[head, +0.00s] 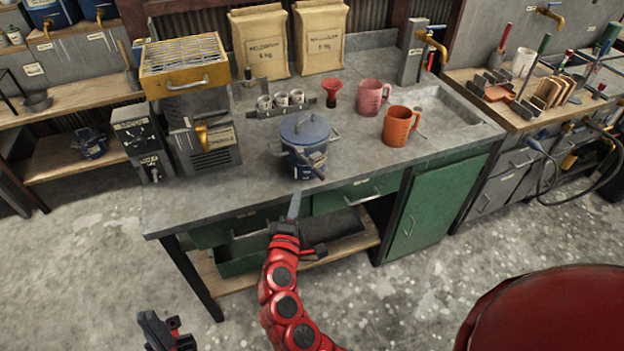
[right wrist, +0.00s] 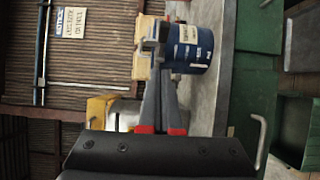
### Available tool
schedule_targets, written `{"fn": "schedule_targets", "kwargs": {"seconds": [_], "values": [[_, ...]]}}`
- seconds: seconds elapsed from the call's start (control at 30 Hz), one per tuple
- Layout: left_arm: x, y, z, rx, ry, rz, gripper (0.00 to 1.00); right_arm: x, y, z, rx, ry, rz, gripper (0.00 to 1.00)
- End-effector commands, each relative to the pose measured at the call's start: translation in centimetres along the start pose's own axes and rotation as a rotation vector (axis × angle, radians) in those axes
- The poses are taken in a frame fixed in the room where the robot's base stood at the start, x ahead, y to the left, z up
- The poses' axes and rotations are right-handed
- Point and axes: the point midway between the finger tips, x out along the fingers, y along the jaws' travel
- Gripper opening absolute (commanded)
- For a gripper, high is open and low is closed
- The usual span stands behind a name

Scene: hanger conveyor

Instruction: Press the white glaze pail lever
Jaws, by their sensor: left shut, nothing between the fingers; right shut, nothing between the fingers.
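A blue lidded pail (head: 304,148) with side handles stands near the front edge of the grey worktop, with a small dark lever (head: 316,170) low on its front. In the right wrist view the blue pail (right wrist: 192,48) appears sideways, with pale labels and a grey metal part (right wrist: 152,45) at the fingertips. I cannot read which glaze it holds. My right gripper (head: 294,204) is shut and empty, just in front of and below the lever; contact is unclear. Its narrow fingers (right wrist: 158,85) show in the right wrist view. My left gripper (head: 163,330) is shut and empty, low over the floor.
Behind the pail are a rack of small jars (head: 282,101) and a red funnel (head: 332,92). A pink mug (head: 371,97) and an orange mug (head: 399,127) stand right. A grey machine (head: 205,125) stands left. A drawer (head: 245,250) below is open.

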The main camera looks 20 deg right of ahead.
Motion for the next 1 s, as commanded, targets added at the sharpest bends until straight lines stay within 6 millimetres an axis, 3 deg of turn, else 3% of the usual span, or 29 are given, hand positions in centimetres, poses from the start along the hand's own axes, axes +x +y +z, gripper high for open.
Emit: {"fn": "schedule_targets", "kwargs": {"seconds": [0.13,0.33,1.0], "values": [[1.4,-0.1,-0.2,0.0,0.0,0.0,0.0,3.2,0.3,0.2,-0.001,-0.005,-0.002,0.0],[2.7,-0.1,-0.5,0.0,0.0,0.0,0.0,5.1,0.1,2.2,-0.003,-0.004,-0.003,0.0],[3.1,-0.1,-0.5,0.0,0.0,0.0,0.0,5.9,-0.1,3.1,-0.002,0.015,-0.002,0.0]]}}
